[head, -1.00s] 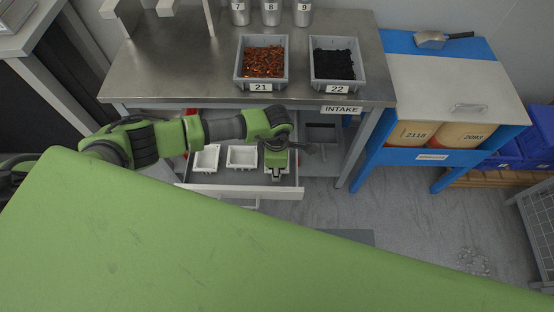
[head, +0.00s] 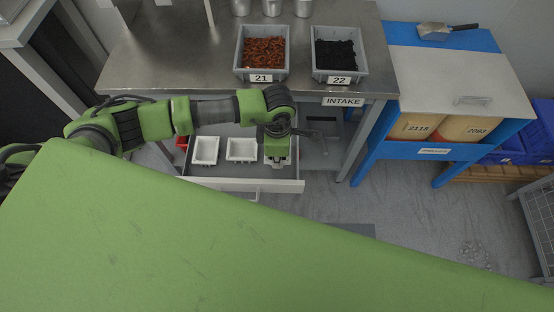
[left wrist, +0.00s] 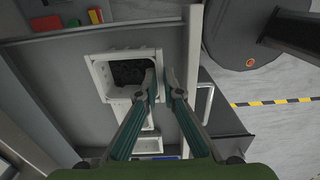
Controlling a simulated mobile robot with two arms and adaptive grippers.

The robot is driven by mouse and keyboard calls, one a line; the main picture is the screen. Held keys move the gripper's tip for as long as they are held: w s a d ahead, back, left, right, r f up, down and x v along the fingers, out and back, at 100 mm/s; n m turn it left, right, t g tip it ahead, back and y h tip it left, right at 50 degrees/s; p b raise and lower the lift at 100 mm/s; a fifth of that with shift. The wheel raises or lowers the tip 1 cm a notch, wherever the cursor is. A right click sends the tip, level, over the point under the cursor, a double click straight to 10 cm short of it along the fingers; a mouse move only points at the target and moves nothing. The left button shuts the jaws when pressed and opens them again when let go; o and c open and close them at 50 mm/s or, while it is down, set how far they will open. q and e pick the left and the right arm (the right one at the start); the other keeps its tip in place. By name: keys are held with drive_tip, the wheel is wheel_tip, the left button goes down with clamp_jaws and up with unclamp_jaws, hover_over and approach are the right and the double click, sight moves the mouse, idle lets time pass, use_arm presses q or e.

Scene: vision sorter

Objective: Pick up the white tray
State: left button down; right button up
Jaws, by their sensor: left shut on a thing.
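The white tray (left wrist: 101,78) is a small rectangular tray with a dark interior, inside the open drawer (head: 240,186). My left gripper (left wrist: 162,76) is shut on the tray's side wall, one finger inside the tray and one outside. In the head view my left gripper (head: 277,160) points down at the right end of the drawer and hides most of this tray. Two more white trays, a left one (head: 205,150) and a middle one (head: 241,149), sit beside it in the drawer. I cannot tell whether the held tray is off the drawer floor. My right gripper is out of view.
The steel bench (head: 180,60) is above the drawer and holds grey bins 21 (head: 261,77) and 22 (head: 339,79). A blue stand (head: 420,147) is to the right. Red (left wrist: 95,16) and green (left wrist: 73,22) items are nearby.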

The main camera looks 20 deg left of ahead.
use_arm(q)
drive_tip(key=s+d+r+b, duration=0.3)
drive_tip(key=s+r, duration=0.5)
drive_tip(key=s, duration=0.3)
drive_tip(key=shift+s+d+r, duration=0.15)
drive_tip(key=shift+s+d, duration=0.2)
drive_tip(key=shift+d, duration=0.25)
